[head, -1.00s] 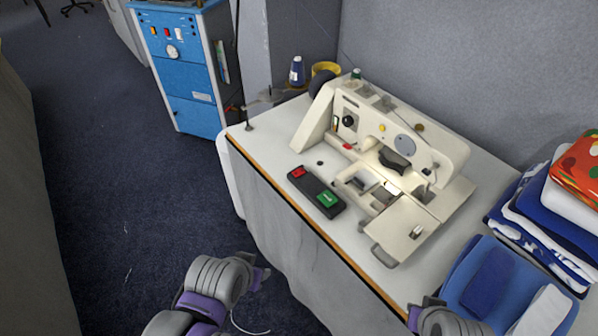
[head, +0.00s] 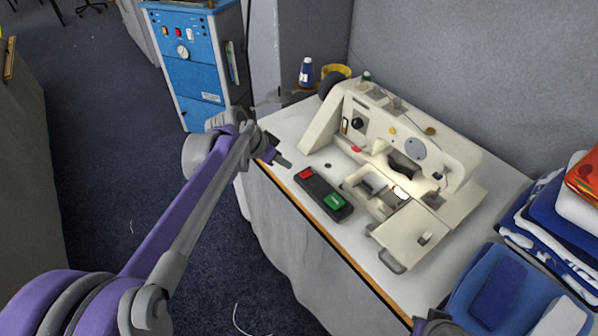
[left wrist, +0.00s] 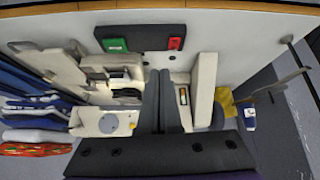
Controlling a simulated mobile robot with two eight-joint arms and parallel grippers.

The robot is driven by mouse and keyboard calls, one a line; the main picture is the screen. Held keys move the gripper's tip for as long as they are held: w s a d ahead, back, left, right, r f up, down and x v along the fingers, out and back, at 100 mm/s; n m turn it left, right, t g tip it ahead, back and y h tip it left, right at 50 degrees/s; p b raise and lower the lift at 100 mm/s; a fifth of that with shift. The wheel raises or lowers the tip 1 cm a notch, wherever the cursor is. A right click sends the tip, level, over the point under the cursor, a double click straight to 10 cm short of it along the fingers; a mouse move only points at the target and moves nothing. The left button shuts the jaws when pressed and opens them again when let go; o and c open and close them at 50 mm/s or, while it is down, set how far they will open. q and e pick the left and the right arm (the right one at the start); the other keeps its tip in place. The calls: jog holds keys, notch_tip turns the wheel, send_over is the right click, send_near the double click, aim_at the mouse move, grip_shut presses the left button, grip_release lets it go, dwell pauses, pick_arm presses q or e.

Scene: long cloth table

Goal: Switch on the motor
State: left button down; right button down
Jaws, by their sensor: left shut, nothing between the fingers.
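A black switch box (head: 322,194) lies on the table near its front edge, with a red button (head: 305,174) at its left end and a green button (head: 334,202) at its right end. It also shows in the left wrist view (left wrist: 155,38). A cream sewing machine (head: 370,125) stands just behind it. My left gripper (head: 285,163) is shut and empty, above the table's left end, left of the red button and apart from the box. Its closed fingers show in the left wrist view (left wrist: 160,100). Only a bit of my right arm shows at the bottom edge; its fingers are hidden.
Folded blue cloths (head: 515,285) and a stacked pile (head: 545,210) lie at the right. A blue cabinet (head: 195,65) stands at the back left. The table strip before the box is bare.

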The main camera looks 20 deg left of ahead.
pick_arm(q)
jog(key=shift+m, duration=0.5)
jog(key=w, duration=0.1)
jog(key=w+a, duration=0.1)
jog(key=w, duration=0.2)
jog(key=shift+w+a+f, duration=0.15)
jog(key=shift+a+f, duration=0.1)
jog(key=shift+a, duration=0.15)
send_over(305, 174)
jog(key=s+a, duration=0.1)
jog(key=s, duration=0.1)
jog(key=f, duration=0.8)
jog(key=shift+w, duration=0.2)
jog(key=f, duration=0.3)
jog(key=shift+s+a+f, duration=0.1)
jog(key=shift+s+a, duration=0.05)
jog(key=shift+s, duration=0.05)
jog(key=shift+f, duration=0.35)
jog(key=shift+b, duration=0.3)
